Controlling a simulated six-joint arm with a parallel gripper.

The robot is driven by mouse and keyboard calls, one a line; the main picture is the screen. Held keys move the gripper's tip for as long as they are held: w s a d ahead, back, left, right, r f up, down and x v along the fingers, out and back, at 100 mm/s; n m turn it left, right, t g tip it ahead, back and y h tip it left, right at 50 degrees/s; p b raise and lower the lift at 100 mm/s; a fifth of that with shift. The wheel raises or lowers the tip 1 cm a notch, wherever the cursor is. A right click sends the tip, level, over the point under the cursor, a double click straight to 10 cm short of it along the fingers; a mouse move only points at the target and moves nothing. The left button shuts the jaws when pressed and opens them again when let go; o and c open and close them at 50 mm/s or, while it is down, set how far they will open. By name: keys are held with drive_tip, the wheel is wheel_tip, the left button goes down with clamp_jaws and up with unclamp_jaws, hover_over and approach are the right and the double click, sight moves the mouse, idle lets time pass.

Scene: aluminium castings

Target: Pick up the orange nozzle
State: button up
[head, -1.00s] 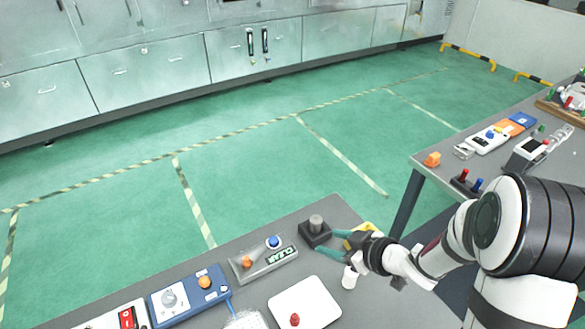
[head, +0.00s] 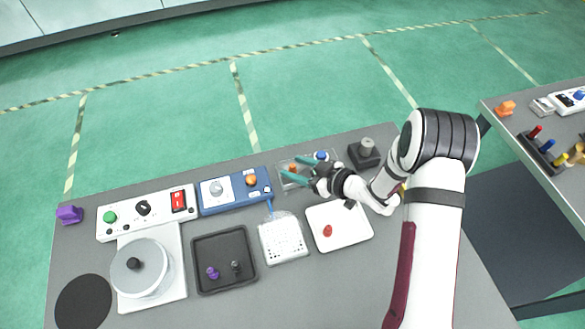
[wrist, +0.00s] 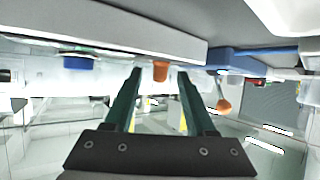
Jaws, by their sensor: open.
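An orange nozzle (head: 293,168) stands on the clear tray (head: 284,184) at the back of the near table, with a blue nozzle (head: 321,155) to its right. My gripper (head: 290,167) is open, its two green fingers pointing left over the tray. In the head view the nozzle shows between the fingertips. In the wrist view, which looks upside down, the orange nozzle (wrist: 160,70) also lies between the fingertips, seemingly without touching either. The blue nozzle (wrist: 83,63) is left of the fingers there. I cannot tell how deep the nozzle sits between them.
A blue box (head: 236,203) with another orange knob (head: 251,180) stands just left of the tray. A black block with a grey knob (head: 367,146) is to the right. A white board (head: 345,238) with a red piece (head: 327,231) lies in front.

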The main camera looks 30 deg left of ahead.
clamp_jaws()
idle(0.5)
